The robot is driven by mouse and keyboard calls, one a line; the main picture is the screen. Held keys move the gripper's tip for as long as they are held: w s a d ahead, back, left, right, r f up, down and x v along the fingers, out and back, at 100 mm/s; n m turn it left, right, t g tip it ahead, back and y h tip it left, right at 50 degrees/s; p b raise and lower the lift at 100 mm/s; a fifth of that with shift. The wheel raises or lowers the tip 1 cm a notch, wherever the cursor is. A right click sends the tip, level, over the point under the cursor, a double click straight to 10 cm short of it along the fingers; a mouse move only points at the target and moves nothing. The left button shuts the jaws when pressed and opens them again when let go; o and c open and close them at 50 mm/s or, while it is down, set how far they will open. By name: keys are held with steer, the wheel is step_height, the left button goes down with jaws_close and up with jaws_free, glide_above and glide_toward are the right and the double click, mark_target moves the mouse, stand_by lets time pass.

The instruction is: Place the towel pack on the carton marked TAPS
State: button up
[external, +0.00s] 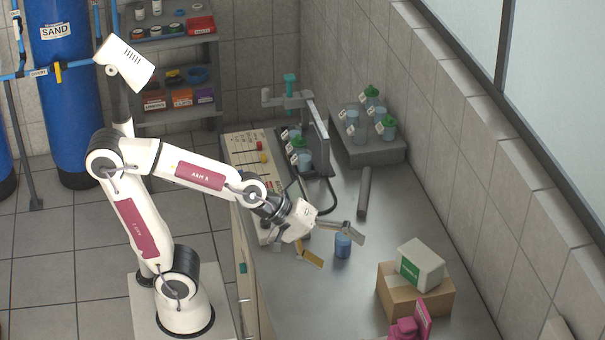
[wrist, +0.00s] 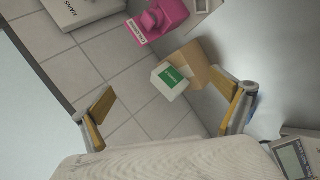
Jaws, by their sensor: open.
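A pale grey-white pack with a green label, which looks like the towel pack (external: 424,262), rests slightly turned on top of a brown cardboard carton (external: 437,306) at the bench's front right. No TAPS marking is readable on the carton. In the wrist view the pack (wrist: 168,88) and carton (wrist: 201,64) appear ahead, between and beyond the fingers. My gripper (external: 330,245) is open and empty over the bench, left of the pack and apart from it. Both fingers of my gripper (wrist: 165,112) show spread wide in the wrist view.
A blue cup (external: 343,246) stands on the bench close to my fingers. A pink object (external: 405,329) is just in front of the carton. A dark bar (external: 364,192) and a grey block with green-topped jars (external: 368,149) lie further back. The bench middle is mostly clear.

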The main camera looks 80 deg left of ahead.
steer(key=s+a+f+m+g+y, duration=0.1)
steer(key=s+a+f+m+g, duration=0.1)
steer(key=s+a+m, duration=0.3)
steer(key=s+a+f+m+g+y, duration=0.2)
steer(key=s+a+m, duration=0.4)
steer(key=s, duration=0.5)
steer(key=shift+s+a+f+m+y, duration=0.15)
steer(key=shift+s+m+y, duration=0.1)
steer(key=shift+m+y, duration=0.05)
